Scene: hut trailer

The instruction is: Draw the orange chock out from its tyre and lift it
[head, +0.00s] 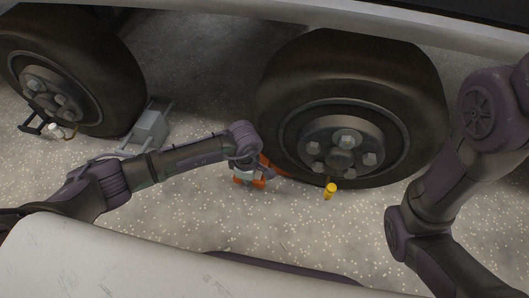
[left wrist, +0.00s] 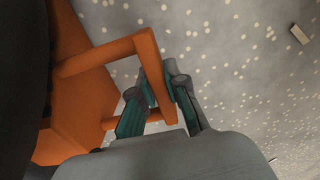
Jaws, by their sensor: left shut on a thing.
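The orange chock (head: 272,166) is at the lower left side of the right-hand tyre (head: 270,95), partly hidden behind my left wrist and gripper. In the left wrist view its orange body (left wrist: 82,100) lies close beside the dark tyre (left wrist: 20,80), and its bar handle (left wrist: 112,50) reaches out to the right. My left gripper (left wrist: 160,88) is shut on the handle, one teal finger on each side. I cannot tell whether chock and tyre touch. My right arm stands at the right of the head view, its gripper out of frame.
A grey chock (head: 150,128) stands by the left-hand tyre (head: 75,60). A small yellow object (head: 330,190) is below the right-hand wheel. A pale object (head: 55,131) is at the far left. The trailer edge (head: 300,18) hangs above. Speckled floor (head: 285,225) in front is clear.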

